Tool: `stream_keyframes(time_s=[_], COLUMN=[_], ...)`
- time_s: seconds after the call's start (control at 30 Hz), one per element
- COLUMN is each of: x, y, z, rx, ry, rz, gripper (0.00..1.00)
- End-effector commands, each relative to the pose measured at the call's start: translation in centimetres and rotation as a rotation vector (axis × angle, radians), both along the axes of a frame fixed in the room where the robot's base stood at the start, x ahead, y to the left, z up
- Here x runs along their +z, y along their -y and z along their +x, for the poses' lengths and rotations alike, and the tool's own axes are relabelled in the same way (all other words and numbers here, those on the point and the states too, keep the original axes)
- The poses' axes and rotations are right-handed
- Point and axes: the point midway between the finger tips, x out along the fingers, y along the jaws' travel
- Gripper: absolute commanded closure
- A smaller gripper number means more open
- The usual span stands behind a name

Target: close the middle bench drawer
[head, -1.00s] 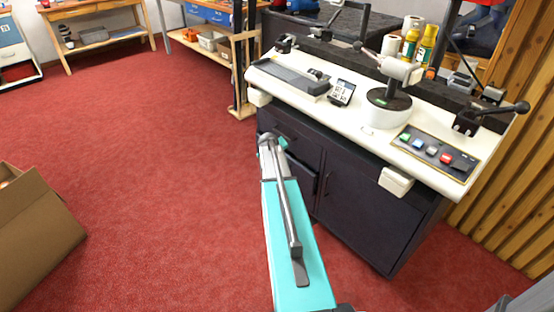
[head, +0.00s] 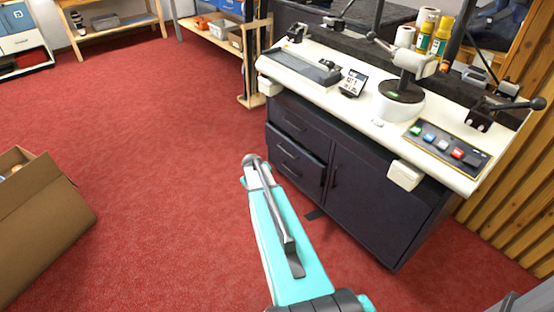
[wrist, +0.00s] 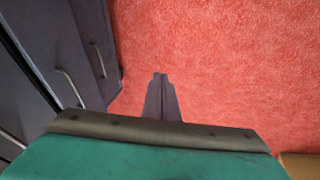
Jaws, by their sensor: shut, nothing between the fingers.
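The bench's dark cabinet (head: 375,205) has a stack of drawers at its left end. In the head view the middle drawer (head: 304,166) stands out a little from the cabinet face, below the upper drawer (head: 310,134). Drawer fronts with bar handles (wrist: 72,88) also show at the left of the wrist view. My gripper (wrist: 160,76) is shut and empty over red carpet, to the right of these fronts and apart from them. In the head view my teal arm reaches to the left of the drawers; I cannot make out the fingers there.
A cabinet door (head: 375,210) is to the right of the drawers. The white bench top (head: 350,105) overhangs them and carries equipment. A cardboard box (head: 45,225) stands at the left. Open red carpet (head: 165,130) lies between box and bench. A wooden frame (head: 250,85) stands behind.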

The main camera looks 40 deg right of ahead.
Motion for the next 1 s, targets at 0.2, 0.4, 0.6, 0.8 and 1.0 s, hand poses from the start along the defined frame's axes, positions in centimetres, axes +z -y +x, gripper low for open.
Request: stream_keyframes(time_s=[0.2, 0.4, 0.6, 0.8, 1.0], x=[-6.3, -10.5, -13.3, -14.5, -14.8], y=[-12.4, -21.9, -29.6, -35.1, -37.5], z=[-5.2, -11.7, -19.5, -27.5, -32.3], rx=[0.038, 0.063, 0.083, 0.094, 0.096], ry=[-0.133, -0.27, -0.418, -0.563, -0.649], rz=[0.122, 0.207, 0.267, 0.299, 0.309], gripper=[1.0, 1.0, 1.0, 1.0, 1.0])
